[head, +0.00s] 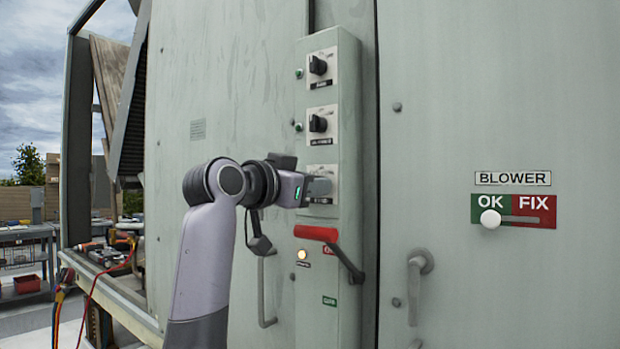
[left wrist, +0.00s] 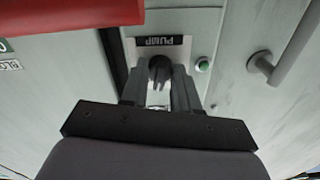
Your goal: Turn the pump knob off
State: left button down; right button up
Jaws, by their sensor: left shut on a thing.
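The pump knob (left wrist: 159,66) is a dark round knob on a white plate labelled PUMP (left wrist: 163,42), which appears upside down in the left wrist view. My left gripper (left wrist: 160,76) has one finger on each side of the knob and is shut on it. In the head view my left gripper (head: 318,188) reaches the lowest of the three switch plates (head: 322,170) on the narrow panel and hides its knob. The knob's exact pointing direction is hard to tell. My right gripper is not in view.
Two more black knobs (head: 318,65) (head: 318,123) sit above on the panel. A red-handled lever (head: 316,233) juts out just below my gripper. A BLOWER slider (head: 490,219) is at right, on OK. Door handles (head: 415,280) stick out nearby. A cluttered ledge (head: 110,254) is at left.

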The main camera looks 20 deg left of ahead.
pick_arm(q)
jog(key=shift+n+p, duration=0.4)
jog(key=shift+n, duration=0.7)
jog(key=c, duration=0.8)
grip_release()
jog(key=shift+c, duration=0.2)
jog(key=b+v, duration=0.2)
jog(key=v, duration=0.5)
